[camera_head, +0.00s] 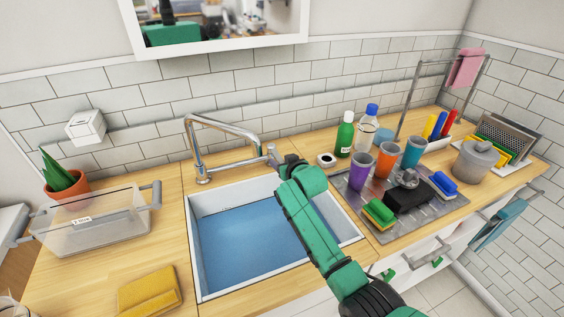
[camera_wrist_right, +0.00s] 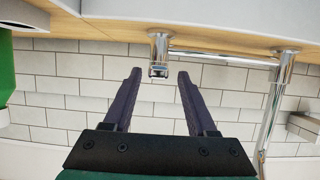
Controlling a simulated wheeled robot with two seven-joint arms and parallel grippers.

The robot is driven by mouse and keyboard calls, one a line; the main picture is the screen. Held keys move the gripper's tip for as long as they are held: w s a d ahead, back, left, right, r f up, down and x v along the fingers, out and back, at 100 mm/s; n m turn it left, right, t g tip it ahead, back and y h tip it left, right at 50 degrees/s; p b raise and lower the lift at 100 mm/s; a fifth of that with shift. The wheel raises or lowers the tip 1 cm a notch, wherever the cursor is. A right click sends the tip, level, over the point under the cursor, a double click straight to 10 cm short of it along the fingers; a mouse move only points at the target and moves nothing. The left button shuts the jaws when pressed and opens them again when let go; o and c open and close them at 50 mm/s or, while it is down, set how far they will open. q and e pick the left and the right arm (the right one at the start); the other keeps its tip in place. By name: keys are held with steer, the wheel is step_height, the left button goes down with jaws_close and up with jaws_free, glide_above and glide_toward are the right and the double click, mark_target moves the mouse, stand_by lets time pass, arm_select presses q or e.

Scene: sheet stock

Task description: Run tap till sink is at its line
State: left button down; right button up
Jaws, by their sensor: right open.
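The sink (camera_head: 194,218) is a white-rimmed basin set in the wooden counter, with a flat blue surface inside that looks like water. No fill line can be made out, and no stream shows. The chrome tap (camera_head: 197,160) stands behind the sink, its spout reaching right. A short metal tap handle (camera_head: 272,155) stands at the spout's right end. My right gripper (camera_head: 284,164) is beside this handle, its arm crossing the sink's right side. In the right wrist view, my open gripper (camera_wrist_right: 158,78) has the handle (camera_wrist_right: 158,55) ahead between its fingertips, apparently untouched. My left gripper is out of view.
A clear bin (camera_head: 95,228), a potted plant (camera_head: 65,180) and a yellow cloth (camera_head: 150,290) are left of the sink. A metal tray (camera_head: 385,228) with cups and sponges, plus bottles (camera_head: 345,135), stands close right of my arm. A tiled wall is behind.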

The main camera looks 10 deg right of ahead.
steer(key=shift+s+d, duration=0.1)
steer(key=v, duration=1.4)
steer(key=shift+b, duration=0.4)
steer(key=shift+s, duration=0.2)
